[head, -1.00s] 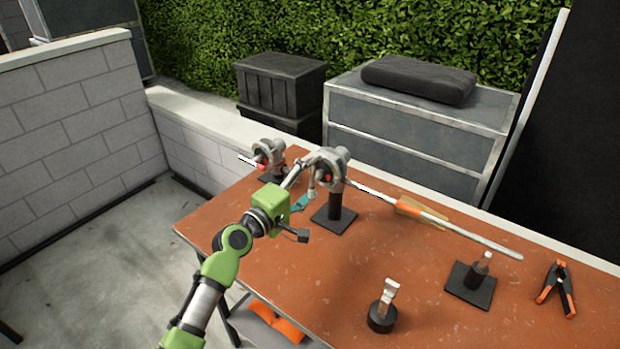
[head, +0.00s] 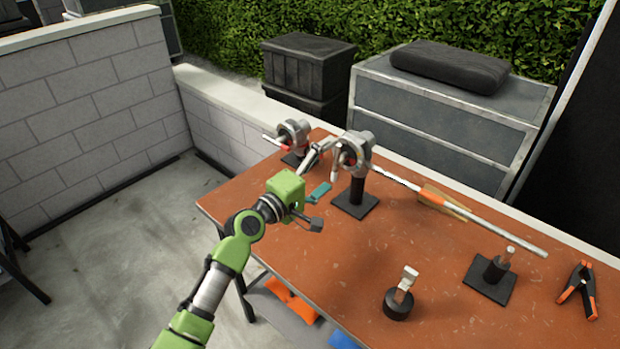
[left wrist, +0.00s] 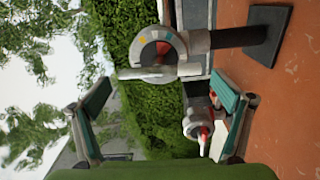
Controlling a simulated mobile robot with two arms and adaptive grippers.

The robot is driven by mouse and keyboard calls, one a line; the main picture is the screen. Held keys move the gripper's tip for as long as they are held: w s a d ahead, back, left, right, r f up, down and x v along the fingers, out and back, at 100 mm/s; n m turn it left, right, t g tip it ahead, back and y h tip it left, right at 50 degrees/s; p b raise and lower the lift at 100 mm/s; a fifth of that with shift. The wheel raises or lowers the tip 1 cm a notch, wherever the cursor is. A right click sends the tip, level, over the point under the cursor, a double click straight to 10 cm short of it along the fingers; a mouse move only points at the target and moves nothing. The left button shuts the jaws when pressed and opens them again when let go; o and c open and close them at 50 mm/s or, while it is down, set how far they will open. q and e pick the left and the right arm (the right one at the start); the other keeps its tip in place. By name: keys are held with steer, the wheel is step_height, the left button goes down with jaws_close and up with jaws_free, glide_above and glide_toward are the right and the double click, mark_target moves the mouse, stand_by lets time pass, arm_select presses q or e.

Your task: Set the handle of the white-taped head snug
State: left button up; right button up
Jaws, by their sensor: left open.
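Two grey grip heads stand on the orange-brown table (head: 420,260). The nearer head (head: 354,147) tops a dark post on a square base and grips a long silver rod (head: 495,228). The farther head (head: 293,134) stands to its left. In the left wrist view the nearer head (left wrist: 165,50) shows coloured marks, a red centre and a pale bar handle (left wrist: 148,74). The farther head (left wrist: 197,122) has a red part. White tape cannot be told apart on either. My left gripper (head: 320,170) is open, left of the nearer head; its teal-padded fingers (left wrist: 160,80) frame the handle without visible contact.
A black puck with a pale upright piece (head: 400,298), a short post on a base (head: 493,277) and an orange-black spring clamp (head: 579,288) stand on the table's right part. An orange tag (head: 440,202) is on the rod. A low block wall (head: 100,110) runs behind at left.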

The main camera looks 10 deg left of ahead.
arm_select(q)
steer(key=v, duration=0.9)
steer(key=shift+s+a, duration=0.2)
steer(key=shift+s, duration=0.05)
